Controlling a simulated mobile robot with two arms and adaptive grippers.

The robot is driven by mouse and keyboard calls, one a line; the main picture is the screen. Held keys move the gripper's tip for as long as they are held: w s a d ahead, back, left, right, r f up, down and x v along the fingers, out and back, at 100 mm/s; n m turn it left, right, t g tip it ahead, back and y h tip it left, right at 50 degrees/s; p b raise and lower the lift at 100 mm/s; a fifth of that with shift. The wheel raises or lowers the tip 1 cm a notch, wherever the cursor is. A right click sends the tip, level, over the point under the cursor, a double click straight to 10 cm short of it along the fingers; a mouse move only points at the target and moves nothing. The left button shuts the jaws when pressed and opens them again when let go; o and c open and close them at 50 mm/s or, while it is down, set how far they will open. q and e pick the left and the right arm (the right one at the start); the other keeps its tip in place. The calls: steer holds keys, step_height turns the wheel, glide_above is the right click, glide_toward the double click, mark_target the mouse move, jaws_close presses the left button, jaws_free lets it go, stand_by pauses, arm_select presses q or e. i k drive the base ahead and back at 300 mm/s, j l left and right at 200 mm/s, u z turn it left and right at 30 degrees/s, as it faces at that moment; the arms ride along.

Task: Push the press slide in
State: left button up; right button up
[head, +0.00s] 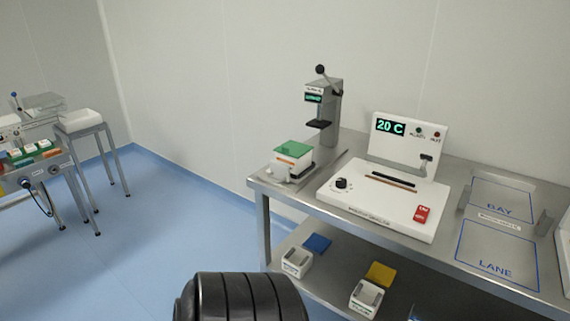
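A grey upright press (324,112) with a ball-ended lever (321,70) and a small lit green display stands at the back left of the steel table. A dark plate (319,124) juts out from the press's front. A white block with a green top (293,155) sits in front of the press at the table's left corner. I cannot tell which part is the press slide or how far in it is. Neither gripper is in view. A black ribbed part of my own body shows at the bottom.
A white machine (385,195) with a "20 C" display, a knob and a red switch stands mid-table. Blue outlines marked BAY and LANE lie to the right. White units (297,262) and coloured pads are on the lower shelf. Open blue floor (165,215) lies left of the table.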

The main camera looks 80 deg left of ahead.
mark_target(280, 171)
steer(key=u, duration=2.45)
